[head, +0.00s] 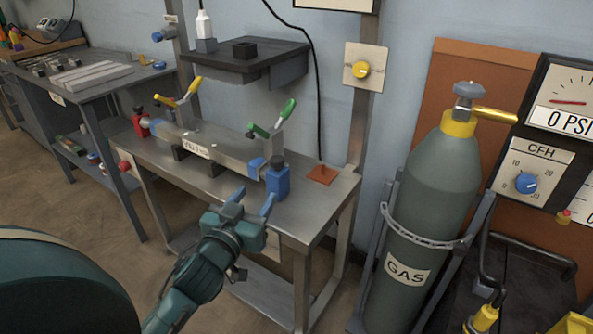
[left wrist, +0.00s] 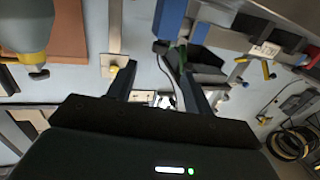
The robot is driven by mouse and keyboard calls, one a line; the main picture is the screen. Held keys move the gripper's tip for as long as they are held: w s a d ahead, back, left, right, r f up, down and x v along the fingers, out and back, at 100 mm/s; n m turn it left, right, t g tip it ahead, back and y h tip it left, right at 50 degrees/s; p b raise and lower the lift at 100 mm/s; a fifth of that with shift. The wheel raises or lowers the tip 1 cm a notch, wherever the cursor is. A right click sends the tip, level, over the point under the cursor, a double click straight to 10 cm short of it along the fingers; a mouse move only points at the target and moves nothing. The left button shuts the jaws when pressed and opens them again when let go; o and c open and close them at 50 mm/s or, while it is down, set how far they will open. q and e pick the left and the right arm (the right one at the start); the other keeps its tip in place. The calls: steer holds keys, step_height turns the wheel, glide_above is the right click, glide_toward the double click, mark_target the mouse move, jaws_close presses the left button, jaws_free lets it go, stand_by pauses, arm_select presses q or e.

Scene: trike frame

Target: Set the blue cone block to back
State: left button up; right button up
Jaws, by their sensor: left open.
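The blue cone block (head: 277,184) stands on the steel bench at the right end of the fixture, with a dark knob on top. Its blue body also shows at the top of the left wrist view (left wrist: 170,18), beyond the fingers. My left gripper (head: 254,201) is open and empty at the bench's front edge, just in front of the block and to its left in the head view. Its fingers also show in the left wrist view (left wrist: 160,88), spread apart with nothing between them. The block's rear side is hidden. My right gripper is not in view.
The fixture holds a grey tube (head: 228,163), a green-handled clamp (head: 285,113) and a yellow-handled clamp (head: 192,90). A red block (head: 140,122) stands at its left end. An orange plate (head: 322,174) lies behind right. A gas cylinder (head: 428,200) stands right of the bench (head: 310,212).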

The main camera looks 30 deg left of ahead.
mark_target(275, 167)
arm_select(q)
steer(key=w, duration=0.4)
steer(key=w+a+b, duration=0.1)
steer(key=w, duration=0.3)
steer(key=w+a+b, duration=0.1)
steer(key=w, duration=0.3)
steer(key=shift+w+a, duration=0.25)
steer(key=shift+w, duration=0.45)
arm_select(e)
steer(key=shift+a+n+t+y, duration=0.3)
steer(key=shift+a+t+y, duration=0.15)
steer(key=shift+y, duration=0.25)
arm_select(q)
steer(key=shift+c, duration=0.2)
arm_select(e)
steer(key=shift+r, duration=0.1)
arm_select(q)
jaws_close()
